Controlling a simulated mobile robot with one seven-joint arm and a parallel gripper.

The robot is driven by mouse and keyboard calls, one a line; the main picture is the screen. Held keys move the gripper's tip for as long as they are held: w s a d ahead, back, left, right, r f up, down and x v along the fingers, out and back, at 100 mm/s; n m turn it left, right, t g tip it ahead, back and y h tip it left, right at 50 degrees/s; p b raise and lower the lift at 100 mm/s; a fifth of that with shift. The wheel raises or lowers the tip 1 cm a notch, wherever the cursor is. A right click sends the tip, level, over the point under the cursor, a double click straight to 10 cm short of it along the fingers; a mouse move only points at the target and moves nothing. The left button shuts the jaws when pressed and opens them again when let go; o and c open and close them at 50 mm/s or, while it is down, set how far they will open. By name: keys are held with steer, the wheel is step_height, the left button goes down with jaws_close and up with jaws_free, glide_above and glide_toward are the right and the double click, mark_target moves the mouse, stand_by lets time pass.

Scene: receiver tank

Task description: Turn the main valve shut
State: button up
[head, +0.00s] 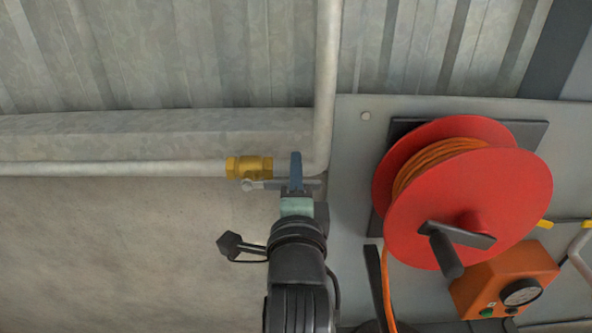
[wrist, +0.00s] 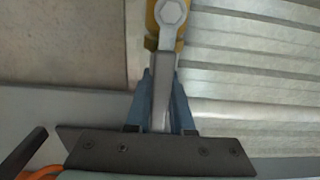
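The main valve has a brass body (head: 249,167) on a pale horizontal pipe in the head view. Its grey lever (head: 268,185) lies level, roughly along the pipe, pointing right from its pivot. In the wrist view the lever (wrist: 163,62) runs from its hex bolt at the top down between my blue fingers; part of the brass body (wrist: 152,22) shows behind it. My gripper (head: 296,172) is at the lever's outer part, and the wrist view shows the gripper (wrist: 162,85) with a finger close against each side, seemingly shut on it. The head view hides part of the lever behind my finger.
The pipe (head: 110,168) bends upward just right of my gripper. A red hose reel (head: 500,185) with a black crank stands out from a grey panel to the right. Below it is an orange box (head: 505,277) with a gauge. The wall left below the pipe is clear.

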jaws_close()
